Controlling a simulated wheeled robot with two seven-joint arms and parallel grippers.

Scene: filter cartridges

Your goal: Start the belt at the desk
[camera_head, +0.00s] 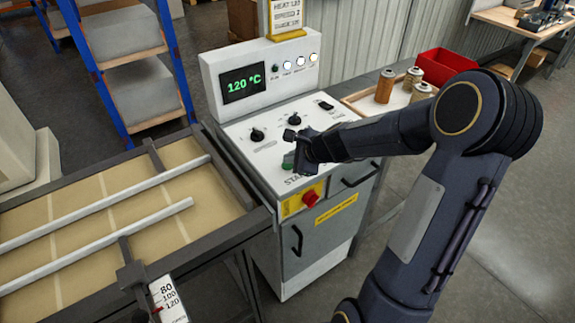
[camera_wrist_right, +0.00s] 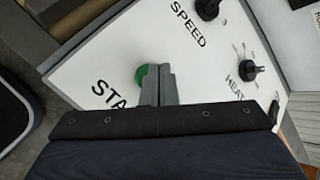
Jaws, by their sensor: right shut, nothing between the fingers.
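The control desk (camera_head: 240,139) stands in the middle of the head view, its display (camera_head: 243,84) reading 120 °C. My right gripper (camera_head: 290,150) is shut and empty over the sloped panel, at the green start button (camera_head: 288,161). In the right wrist view the closed fingertips (camera_wrist_right: 158,72) overlap the right part of the green button (camera_wrist_right: 140,75); I cannot tell whether they touch it. The START label is partly hidden by the gripper. The belt (camera_head: 90,215) lies left of the desk with two pale guide rails. My left gripper is not in view.
The speed knob (camera_head: 257,135) and heat knob (camera_head: 294,119) sit above the button. A red emergency knob (camera_head: 310,198) is on the desk front. Cartridges (camera_head: 385,86) and a red bin (camera_head: 443,65) stand right. A blue shelf rack (camera_head: 120,60) stands behind.

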